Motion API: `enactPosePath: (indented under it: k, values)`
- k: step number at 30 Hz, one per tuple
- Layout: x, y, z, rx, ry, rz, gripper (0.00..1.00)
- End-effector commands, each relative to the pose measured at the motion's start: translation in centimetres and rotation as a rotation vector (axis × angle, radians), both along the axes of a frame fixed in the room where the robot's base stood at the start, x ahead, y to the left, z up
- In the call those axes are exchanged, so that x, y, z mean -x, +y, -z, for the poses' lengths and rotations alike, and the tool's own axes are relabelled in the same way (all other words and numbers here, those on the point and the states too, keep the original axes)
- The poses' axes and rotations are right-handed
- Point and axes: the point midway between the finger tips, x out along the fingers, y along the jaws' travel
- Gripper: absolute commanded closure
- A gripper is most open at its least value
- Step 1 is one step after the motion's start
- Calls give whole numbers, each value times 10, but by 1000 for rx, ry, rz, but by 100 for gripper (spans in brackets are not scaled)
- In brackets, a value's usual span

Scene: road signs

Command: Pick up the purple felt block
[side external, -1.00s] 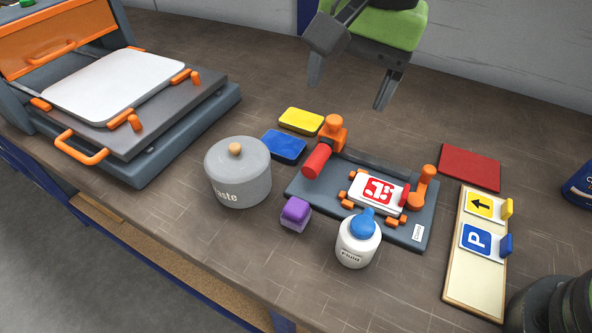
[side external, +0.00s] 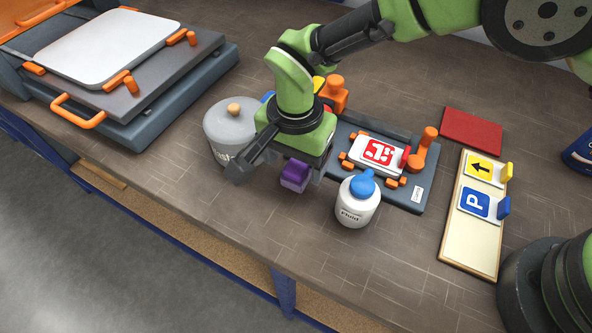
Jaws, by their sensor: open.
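The purple felt block (side external: 295,175) rests on the brown table between the grey pot and the white fluid bottle. It has a darker purple top and a lighter base. My gripper (side external: 297,168) is low over it, pointing down, with the jaws open and a finger on either side of the block. The upper back part of the block is hidden by the gripper. I cannot tell whether the fingers touch it.
The grey pot (side external: 228,128) stands close on the left and the white bottle with blue cap (side external: 357,203) close on the right. Behind is the grey fixture (side external: 410,192) with a red-and-white sign. The sign board (side external: 470,240) is further right. The table's front is clear.

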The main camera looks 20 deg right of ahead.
Motion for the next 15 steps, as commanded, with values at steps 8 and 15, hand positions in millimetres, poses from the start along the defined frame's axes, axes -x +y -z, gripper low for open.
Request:
enactPosePath:
  k: [8, 15]
  values:
    - [1, -1, 29, 1, 1, 1, 28]
    - [1, -1, 29, 0, 0, 1, 39]
